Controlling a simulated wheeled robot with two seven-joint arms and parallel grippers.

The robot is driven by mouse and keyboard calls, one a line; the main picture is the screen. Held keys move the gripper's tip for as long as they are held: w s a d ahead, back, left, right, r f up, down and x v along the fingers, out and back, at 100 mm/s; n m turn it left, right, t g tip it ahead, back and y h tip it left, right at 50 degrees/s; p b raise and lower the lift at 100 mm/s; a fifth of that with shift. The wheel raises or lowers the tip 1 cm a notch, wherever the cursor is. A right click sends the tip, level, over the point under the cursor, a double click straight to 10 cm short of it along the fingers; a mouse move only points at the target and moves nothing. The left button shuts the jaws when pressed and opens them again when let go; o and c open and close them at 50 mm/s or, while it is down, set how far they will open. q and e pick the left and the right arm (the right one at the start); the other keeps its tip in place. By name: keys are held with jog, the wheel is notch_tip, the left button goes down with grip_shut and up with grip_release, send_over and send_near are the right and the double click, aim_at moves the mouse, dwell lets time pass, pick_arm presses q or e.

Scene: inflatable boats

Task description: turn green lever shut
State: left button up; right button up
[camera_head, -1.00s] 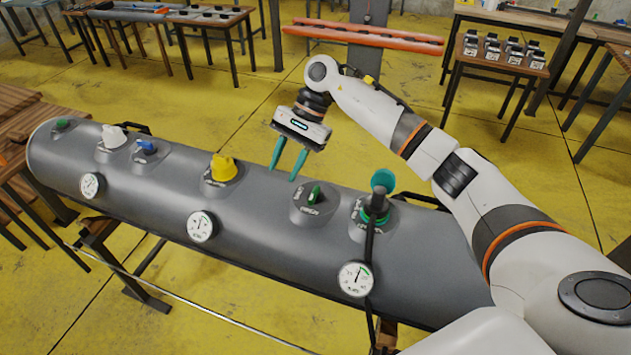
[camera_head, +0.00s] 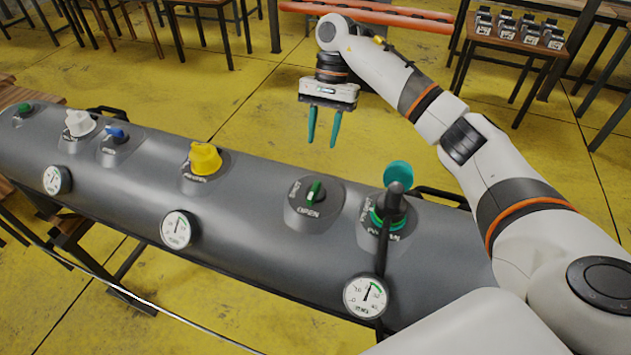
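The green lever (camera_head: 314,192) stands upright on its round dark base on the grey inflatable tube (camera_head: 262,203). The word OPEN shows on the base just below the lever, and another label sits at its upper left, too small to read surely. My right gripper (camera_head: 323,143) hangs above and slightly behind the green lever, its two teal fingers pointing down and apart. It is open, empty and not touching the lever. My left gripper is not in view.
Right of the lever stands a teal-capped valve with a black hose (camera_head: 388,210). A yellow knob (camera_head: 205,158), a blue lever (camera_head: 116,132) and a white knob (camera_head: 79,123) sit farther left. Gauges (camera_head: 366,296) line the tube's near side. Yellow floor lies behind.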

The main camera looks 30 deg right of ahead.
aim_at(315, 187)
jog(key=p+x, duration=0.2)
jog(key=x, duration=0.3)
jog(key=p+x, duration=0.2)
jog(key=x, duration=0.3)
jog(key=shift+s+a+f+p, duration=0.15)
jog(key=shift+s+a+p, duration=0.1)
jog(key=shift+p, duration=0.1)
jog(key=shift+s+a+f, duration=0.1)
jog(key=shift+s+f, duration=0.05)
jog(key=shift+f, duration=0.3)
grip_shut()
